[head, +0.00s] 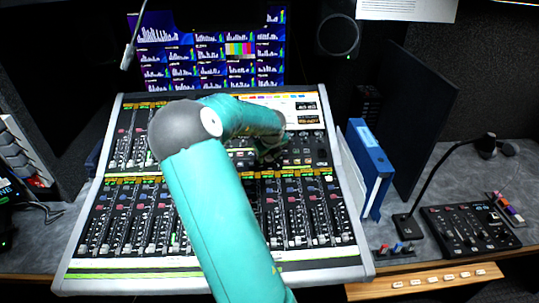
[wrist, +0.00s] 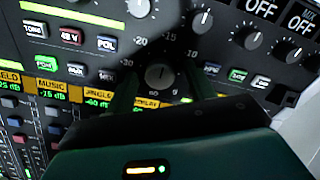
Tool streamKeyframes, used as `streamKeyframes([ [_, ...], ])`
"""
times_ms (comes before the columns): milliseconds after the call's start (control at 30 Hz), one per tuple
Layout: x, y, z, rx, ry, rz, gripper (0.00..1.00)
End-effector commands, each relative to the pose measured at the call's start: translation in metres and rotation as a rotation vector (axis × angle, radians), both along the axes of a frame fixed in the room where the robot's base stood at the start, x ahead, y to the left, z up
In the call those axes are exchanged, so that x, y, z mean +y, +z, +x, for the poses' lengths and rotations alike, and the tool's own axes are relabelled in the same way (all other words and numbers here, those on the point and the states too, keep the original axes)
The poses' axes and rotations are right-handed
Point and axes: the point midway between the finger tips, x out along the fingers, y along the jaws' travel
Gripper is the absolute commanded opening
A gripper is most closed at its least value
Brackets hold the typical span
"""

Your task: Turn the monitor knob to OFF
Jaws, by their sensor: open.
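A large round dark knob (wrist: 158,76) with a pale pointer mark sits on the mixing console, with a printed scale around it showing -10, -15, -20 and -30. Which knob is labelled monitor, and an OFF mark on its scale, cannot be read. My gripper (wrist: 157,88) is open, with dark fingers on the left and right of this knob; whether they touch it is unclear. In the head view my gripper (head: 270,153) is over the upper right part of the console (head: 365,262), and my arm hides the knob there.
Smaller knobs (wrist: 202,20) and two OFF displays (wrist: 262,9) lie to the upper right. Buttons (wrist: 70,37) and channel labels (wrist: 52,90) lie left. A blue binder (head: 371,155) stands right of the console, near a small control box (head: 468,228) and a gooseneck lamp (head: 440,170).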

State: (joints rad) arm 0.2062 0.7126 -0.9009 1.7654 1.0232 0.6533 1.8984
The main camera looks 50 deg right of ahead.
Motion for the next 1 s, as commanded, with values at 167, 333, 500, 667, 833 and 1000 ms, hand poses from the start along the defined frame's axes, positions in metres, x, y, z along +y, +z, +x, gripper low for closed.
streamKeyframes([
  [167, -0.0003, -0.0017, 0.0005, 0.0, 0.0, 0.0, 0.54],
  [333, -0.0001, -0.0015, 0.0004, 0.001, 0.0, 0.001, 0.39],
  [500, -0.0001, -0.0014, 0.0003, 0.001, 0.0, 0.001, 0.09],
  [667, -0.0001, -0.0013, 0.0002, 0.002, 0.005, 0.0, 0.1],
  [833, -0.0001, -0.0011, 0.0001, 0.01, 0.035, -0.008, 0.1],
  [1000, -0.0003, -0.0012, -0.0002, 0.033, 0.106, -0.027, 0.1],
])
